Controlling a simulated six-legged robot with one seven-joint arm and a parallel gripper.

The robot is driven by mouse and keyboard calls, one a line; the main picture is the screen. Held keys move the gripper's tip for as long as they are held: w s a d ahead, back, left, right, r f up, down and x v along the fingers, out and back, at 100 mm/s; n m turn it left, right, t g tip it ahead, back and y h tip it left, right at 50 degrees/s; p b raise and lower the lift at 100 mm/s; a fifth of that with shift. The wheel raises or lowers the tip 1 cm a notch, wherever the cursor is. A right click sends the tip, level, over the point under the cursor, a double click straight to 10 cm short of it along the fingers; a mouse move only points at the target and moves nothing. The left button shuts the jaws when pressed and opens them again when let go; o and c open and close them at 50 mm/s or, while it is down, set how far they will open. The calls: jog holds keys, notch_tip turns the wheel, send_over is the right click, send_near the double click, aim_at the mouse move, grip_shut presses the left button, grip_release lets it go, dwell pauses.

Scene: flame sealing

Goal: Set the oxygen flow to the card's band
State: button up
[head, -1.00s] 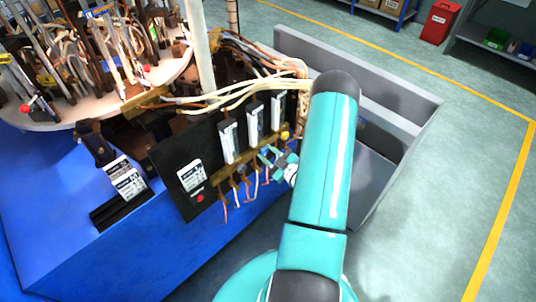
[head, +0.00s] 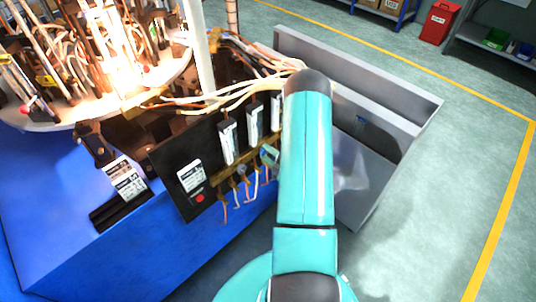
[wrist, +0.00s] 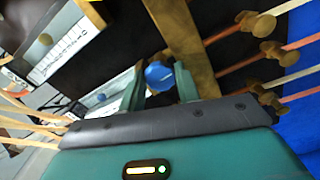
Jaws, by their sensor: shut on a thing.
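The flowmeter panel (head: 172,158) is black and carries upright glass flow tubes; two show clearly, the left tube (head: 227,142) and the middle tube (head: 255,123), with a third (head: 276,112) partly behind my arm. The blue knob (wrist: 158,75) sits between the two teal fingers of my gripper (wrist: 160,88) in the wrist view, and the fingers are shut on it. In the head view my gripper (head: 269,156) is partly hidden by my arm. White cards (head: 125,180) stand in a black holder left of the panel. Their print and the float levels are too small to read.
A white label (head: 190,176) and a red button (head: 200,198) are on the panel's left part. Hoses (head: 240,100) run behind the tubes, and thin tubing hangs below the brass bar. A bright glow (head: 125,50) lights the carousel at upper left. Open floor lies at right.

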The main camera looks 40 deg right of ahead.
jog(key=shift+s+n, duration=0.15)
jog(key=shift+n, duration=0.25)
jog(key=o, duration=0.9)
jog(key=shift+o, duration=0.2)
jog(key=shift+s, duration=0.1)
jog(key=s, duration=1.3)
jog(key=shift+s+d, duration=0.2)
jog(key=shift+s, duration=0.05)
